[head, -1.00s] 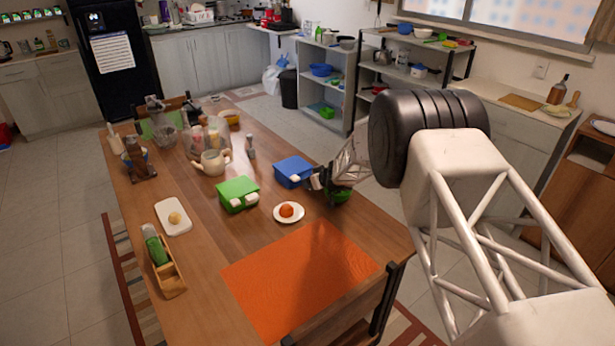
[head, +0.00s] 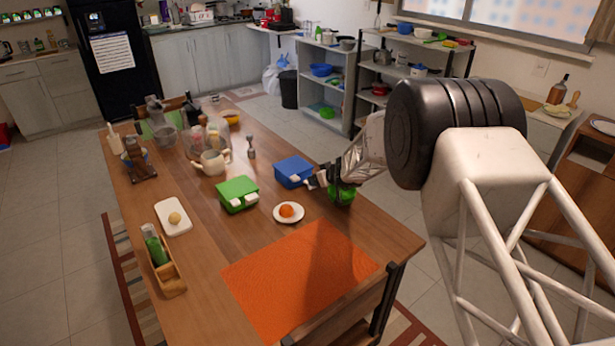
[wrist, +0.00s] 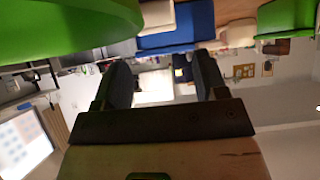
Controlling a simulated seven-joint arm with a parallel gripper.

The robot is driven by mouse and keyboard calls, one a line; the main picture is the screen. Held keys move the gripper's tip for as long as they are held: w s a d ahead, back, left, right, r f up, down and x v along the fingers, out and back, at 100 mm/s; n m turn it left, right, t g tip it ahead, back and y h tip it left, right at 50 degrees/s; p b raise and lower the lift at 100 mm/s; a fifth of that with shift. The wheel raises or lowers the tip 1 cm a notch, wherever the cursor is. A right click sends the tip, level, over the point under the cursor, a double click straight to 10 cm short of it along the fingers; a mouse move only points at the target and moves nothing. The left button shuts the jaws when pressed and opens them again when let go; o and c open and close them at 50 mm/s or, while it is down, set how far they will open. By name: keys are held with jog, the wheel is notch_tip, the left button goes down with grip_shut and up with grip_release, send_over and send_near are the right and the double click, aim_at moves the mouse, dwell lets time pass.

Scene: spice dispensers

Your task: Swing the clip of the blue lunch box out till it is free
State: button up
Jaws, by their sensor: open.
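The blue lunch box (head: 292,169) stands on the wooden table, right of the green lunch box. A white clip (head: 296,179) shows on its near side. The black fingers of my gripper (head: 316,181) are close to the box's right near corner. In the wrist view, the blue lunch box (wrist: 190,24) is at the top with a white clip (wrist: 157,14) beside it. My gripper (wrist: 163,72) is open, with nothing between its fingers. The box lies beyond the fingertips. I cannot tell how far the clip is swung out.
A green bowl (head: 342,194) is just under my wrist, and fills the upper left of the wrist view (wrist: 60,22). The green lunch box (head: 237,192) and a plate (head: 279,218) with an orange fruit are nearby. An orange mat (head: 295,275) covers the front.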

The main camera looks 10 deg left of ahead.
jog(key=shift+s+d+r, duration=0.25)
jog(key=shift+r, duration=0.15)
jog(key=shift+s+d+r, duration=0.2)
jog(key=shift+r, duration=0.2)
jog(key=s+d+r+m+g, duration=0.1)
jog(key=s+d+r, duration=0.3)
jog(key=s+r, duration=0.45)
jog(key=s+d+r+m+g+h, duration=0.1)
jog(key=s+d+r, duration=0.2)
jog(key=s+r, duration=0.5)
jog(key=s+d+r+m+g, duration=0.1)
jog(key=s+d+r, duration=0.3)
jog(key=s+r, duration=0.4)
jog(key=s+d+r+m+h, duration=0.1)
jog(key=s+d, duration=0.4)
jog(key=s, duration=0.7)
jog(key=s+d+r+m+g+h, duration=0.1)
jog(key=s+d+m+h, duration=0.2)
jog(key=s, duration=0.9)
jog(key=s+d+r+m+g+h, duration=0.1)
jog(key=s+d+r+m+h, duration=0.1)
jog(key=s+d, duration=0.6)
jog(key=s+h, duration=0.1)
jog(key=s, duration=0.3)
jog(key=shift+s, duration=0.25)
jog(key=shift+d, duration=0.1)
jog(key=shift+c, duration=0.3)
